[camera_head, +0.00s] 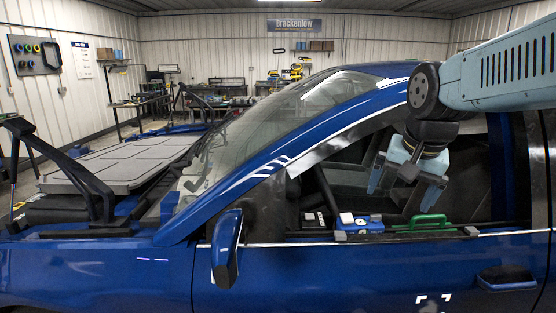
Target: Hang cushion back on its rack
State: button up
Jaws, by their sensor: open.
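My gripper (405,186) hangs at the car's side window opening, its two pale fingers pointing down and spread apart with nothing between them. Below it, along the window sill, are a blue object with a white top (346,220), a small black object with pale labels (312,220) and a green handle-like object (425,222). I cannot tell which of these, if any, is the cushion. A dark wall board (34,56) at the far left holds several coloured rings and a black frame; whether it is the cushion's rack is unclear.
The blue car door (370,280) fills the foreground, with a side mirror (227,248) sticking out. A grey panel (125,160) lies left of the windshield near black supports (75,170). Workbenches (225,100) stand at the back wall.

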jog(key=s+n+t, duration=0.1)
jog(key=s+n, duration=0.3)
jog(key=s, duration=0.2)
jog(key=shift+f, duration=0.45)
jog(key=shift+s+n+t, duration=0.3)
jog(key=shift+n, duration=0.1)
jog(key=shift+s+f, duration=0.15)
jog(key=shift+c, duration=1)
jog(key=n+g, duration=0.5)
jog(key=n, duration=1.3)
send_over(369, 221)
jog(key=s, duration=0.1)
notch_tip(369, 221, down, 4)
jog(key=f, duration=1.3)
jog(key=shift+w+f, duration=0.25)
jog(key=shift+w, duration=0.15)
jog(key=c, duration=1.6)
